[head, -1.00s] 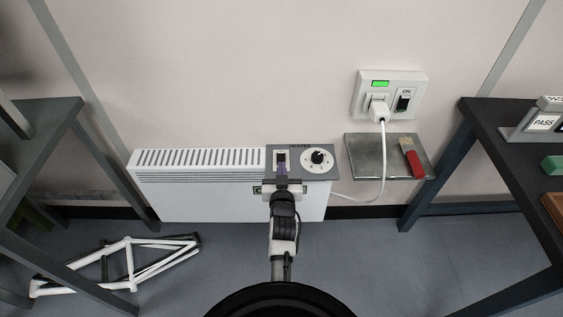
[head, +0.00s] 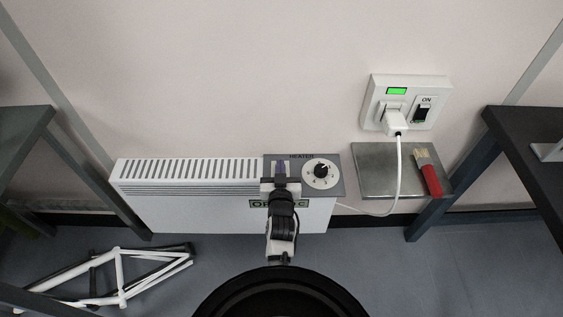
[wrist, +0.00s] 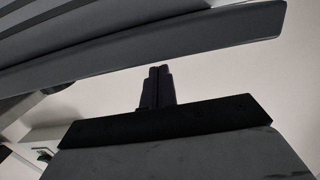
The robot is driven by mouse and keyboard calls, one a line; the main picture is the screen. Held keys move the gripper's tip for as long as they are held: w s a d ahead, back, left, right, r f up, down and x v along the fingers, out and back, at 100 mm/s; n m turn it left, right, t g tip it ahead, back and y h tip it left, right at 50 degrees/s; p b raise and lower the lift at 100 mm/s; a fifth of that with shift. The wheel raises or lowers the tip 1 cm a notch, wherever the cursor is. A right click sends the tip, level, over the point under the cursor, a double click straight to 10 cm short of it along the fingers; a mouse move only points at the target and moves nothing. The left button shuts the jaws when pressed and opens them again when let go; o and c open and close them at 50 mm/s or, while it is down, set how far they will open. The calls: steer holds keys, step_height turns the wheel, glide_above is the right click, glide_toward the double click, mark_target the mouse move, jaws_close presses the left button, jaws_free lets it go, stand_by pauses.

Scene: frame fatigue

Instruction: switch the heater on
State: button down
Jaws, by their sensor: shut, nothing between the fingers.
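The white heater (head: 190,190) stands low against the wall in the head view, with slotted vents on top. Its grey control panel (head: 336,188) is at its right end and carries the word HEATER and a round white dial (head: 321,174) with a black knob. My gripper (head: 280,168) is over the left part of this panel and hides the switch place there. I cannot tell whether it touches or which way the switch stands. Its dark fingers are shut and empty; they also show in the wrist view (wrist: 158,75), below a grey slatted body.
A wall socket (head: 376,116) holds a white plug (head: 396,123), with a lit green light and a switch (head: 423,110) marked ON. A cord hangs over a metal shelf (head: 380,165) holding a red-handled brush (head: 430,178). Dark tables flank both sides. A bicycle frame (head: 120,275) lies on the floor.

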steer(key=shift+f, duration=0.6)
steer(key=shift+r, duration=0.15)
